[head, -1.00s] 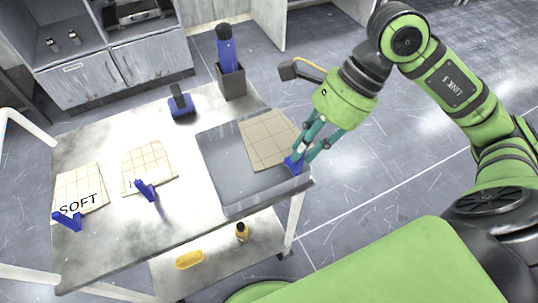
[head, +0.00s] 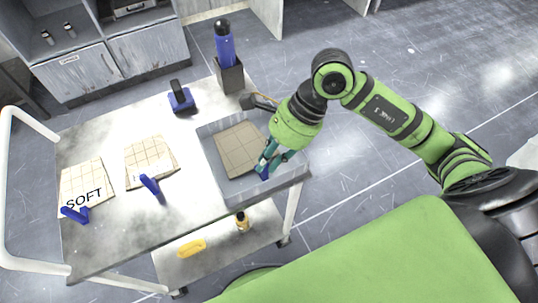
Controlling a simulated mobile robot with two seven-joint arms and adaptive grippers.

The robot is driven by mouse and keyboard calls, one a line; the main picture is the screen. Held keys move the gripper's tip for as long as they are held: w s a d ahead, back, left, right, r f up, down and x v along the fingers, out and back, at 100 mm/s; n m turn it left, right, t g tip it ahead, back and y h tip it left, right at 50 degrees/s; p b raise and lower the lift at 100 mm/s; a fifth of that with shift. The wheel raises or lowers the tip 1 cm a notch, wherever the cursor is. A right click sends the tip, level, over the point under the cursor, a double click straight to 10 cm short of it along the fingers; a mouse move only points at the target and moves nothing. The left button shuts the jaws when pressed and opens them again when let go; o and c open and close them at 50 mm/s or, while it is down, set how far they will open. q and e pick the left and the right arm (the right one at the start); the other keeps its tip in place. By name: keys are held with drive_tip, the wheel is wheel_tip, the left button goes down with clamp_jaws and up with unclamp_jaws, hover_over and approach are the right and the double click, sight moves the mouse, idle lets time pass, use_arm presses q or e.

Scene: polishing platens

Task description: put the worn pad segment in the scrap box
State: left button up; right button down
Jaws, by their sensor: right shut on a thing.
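The worn pad segment (head: 238,150), a tan-grey gridded piece with a blue tab, is inside the walls of the grey scrap box (head: 258,196) on the cart's right side. I cannot tell whether it rests fully on the box floor. My right gripper (head: 267,170) is shut on its blue tab, at the box's right front part. The fingers partly hide the tab. My left gripper is not in view.
Two paler pad segments lie on the cart top (head: 190,215): one marked SOFT (head: 85,182) and one beside it (head: 150,160), each with a blue tab.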

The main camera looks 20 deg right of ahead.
drive_tip(key=shift+f+b, duration=0.2)
drive_tip(key=shift+b, duration=0.1)
drive_tip(key=c, duration=1.1)
unclamp_jaws()
drive_tip(key=shift+r, duration=0.1)
drive_tip(key=shift+b+v, duration=0.85)
drive_tip(key=shift+v, duration=5.3)
drive_tip(key=shift+a, duration=0.1)
